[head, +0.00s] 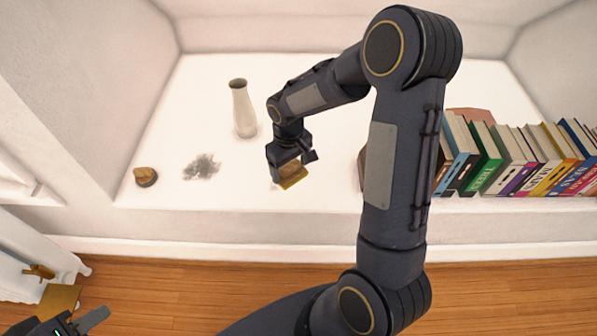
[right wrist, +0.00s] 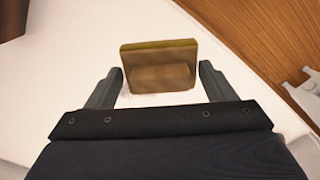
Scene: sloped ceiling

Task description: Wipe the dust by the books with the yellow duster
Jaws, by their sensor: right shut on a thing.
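The yellow duster (head: 292,174), a tan block with a yellow edge, is in my right gripper (head: 290,160), low over or on the white shelf; I cannot tell if it touches. In the right wrist view the duster (right wrist: 160,68) sits between the two fingers. A grey dust patch (head: 201,167) lies left of the duster, far from the books. A faint smudge shows beside the duster. The books (head: 515,160) stand in a row at the right; my right arm hides the area at their left end. My left gripper (head: 75,325) is at the bottom left, partly cut off.
A pale vase (head: 243,108) stands behind and left of the duster. A brown lump (head: 145,176) lies at the shelf's left. A reddish-brown object (head: 470,115) is behind the books, and another brown thing is mostly hidden by my arm. The shelf's front edge drops to a wooden floor.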

